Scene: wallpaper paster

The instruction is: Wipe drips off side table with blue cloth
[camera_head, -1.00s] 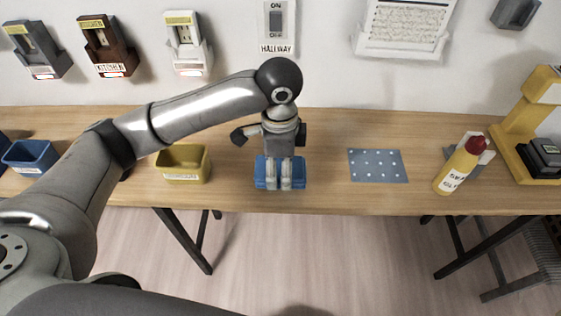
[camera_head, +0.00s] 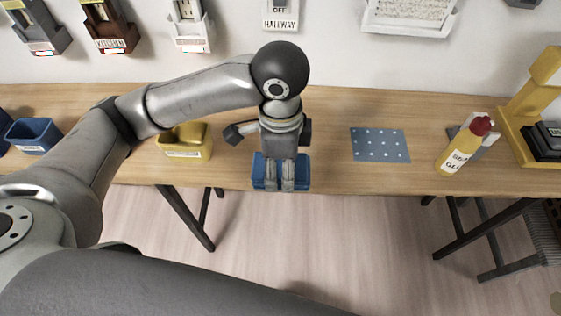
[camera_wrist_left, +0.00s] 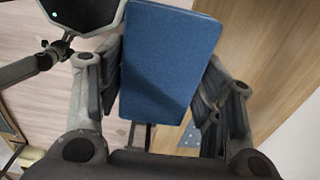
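A blue cloth (camera_head: 258,172), looking like a thick folded block, is at the wooden table's (camera_head: 330,178) front edge in the head view. My left gripper (camera_head: 287,176) points down with its fingers on the cloth. In the left wrist view the cloth (camera_wrist_left: 170,62) fills the space between the two fingers, and they press on its sides. Part of the cloth overlaps the table edge in the picture; whether it touches the top I cannot tell. I make out no drips on the wood. My right gripper is not in view.
A yellow bin (camera_head: 186,141) and a blue bin (camera_head: 33,136) stand to the left. A dotted blue-grey sheet (camera_head: 380,145) lies right of my gripper. Further right are a yellow glue bottle (camera_head: 462,147) and a yellow stand (camera_head: 522,112). The wood between gripper and sheet is clear.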

